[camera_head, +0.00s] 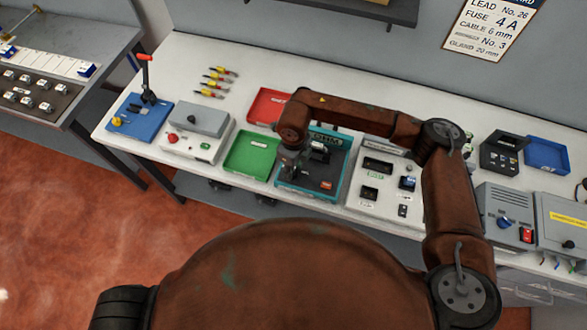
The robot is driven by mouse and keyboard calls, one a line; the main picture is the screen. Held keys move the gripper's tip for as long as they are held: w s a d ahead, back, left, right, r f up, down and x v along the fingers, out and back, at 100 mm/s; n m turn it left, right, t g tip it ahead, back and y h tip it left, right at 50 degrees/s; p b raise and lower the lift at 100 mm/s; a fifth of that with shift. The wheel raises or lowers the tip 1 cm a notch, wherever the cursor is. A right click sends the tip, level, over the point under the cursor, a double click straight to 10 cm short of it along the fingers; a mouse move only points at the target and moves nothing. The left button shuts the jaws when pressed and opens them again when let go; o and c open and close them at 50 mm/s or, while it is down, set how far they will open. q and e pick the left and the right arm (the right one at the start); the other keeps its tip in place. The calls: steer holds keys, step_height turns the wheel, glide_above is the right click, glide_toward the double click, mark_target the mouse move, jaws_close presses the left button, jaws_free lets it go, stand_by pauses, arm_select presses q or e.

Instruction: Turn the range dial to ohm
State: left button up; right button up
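My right arm reaches in from the right, and its gripper (289,168) points down at the left side of a teal-framed unit (341,180) with a dark face. The gripper is small and partly hidden by my arm, so I cannot tell whether its fingers are open or touching anything. The unit carries a dark and grey part (320,150) and a small red part (326,185). No ohm mark is readable, and I cannot tell for certain which part is the range dial. A blue knob (505,222) shows on a grey box at the right. My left gripper is out of view.
On the white bench (240,80) stand a green tray (251,154), a red tray (268,106), a grey-lidded box (205,121) and a blue lever base (140,118). A white panel (385,210) and grey boxes (490,200) crowd the right. Bare bench lies behind the trays.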

mark_target(294, 171)
steer(key=shift+o, duration=0.8)
steer(key=shift+r, duration=0.1)
step_height(294, 171, up, 12)
stand_by(0.3)
